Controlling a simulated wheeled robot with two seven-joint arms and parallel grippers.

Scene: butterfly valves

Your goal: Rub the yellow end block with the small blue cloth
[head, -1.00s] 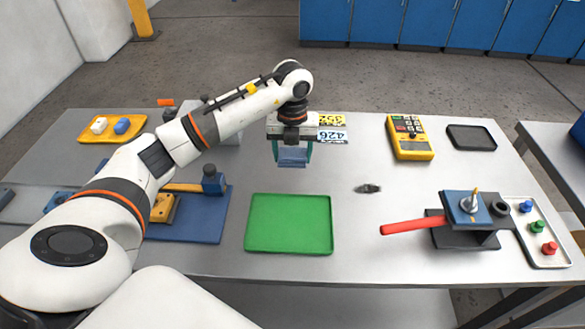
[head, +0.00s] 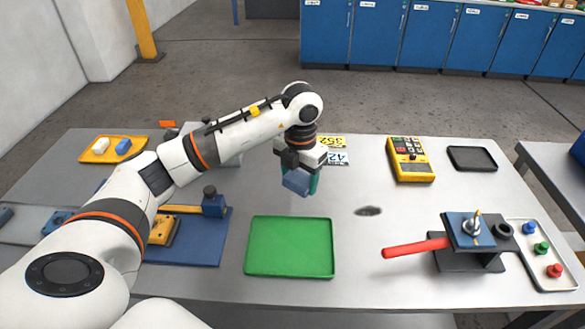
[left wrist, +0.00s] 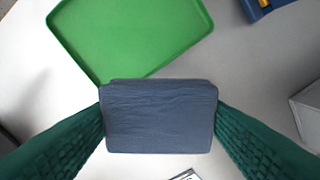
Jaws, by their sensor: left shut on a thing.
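My left gripper (head: 302,180) is shut on a small blue cloth (head: 295,183), held in the air behind the green tray. In the left wrist view the cloth (left wrist: 158,118) spans between two green fingers as a flat, slightly creased pad. The yellow end block (head: 163,230) sits on the blue base plate (head: 195,248) at the left of the table, partly hidden by my left arm. The cloth is well to the right of the block, apart from it. My right gripper is not in view.
The empty green tray (head: 290,246) lies right of the blue plate. A red-handled valve (head: 415,247) stands at the right, beside a white tray (head: 553,266) of coloured knobs. A yellow meter (head: 410,160) and black tray (head: 472,158) lie behind. A small dark item (head: 369,211) lies mid-table.

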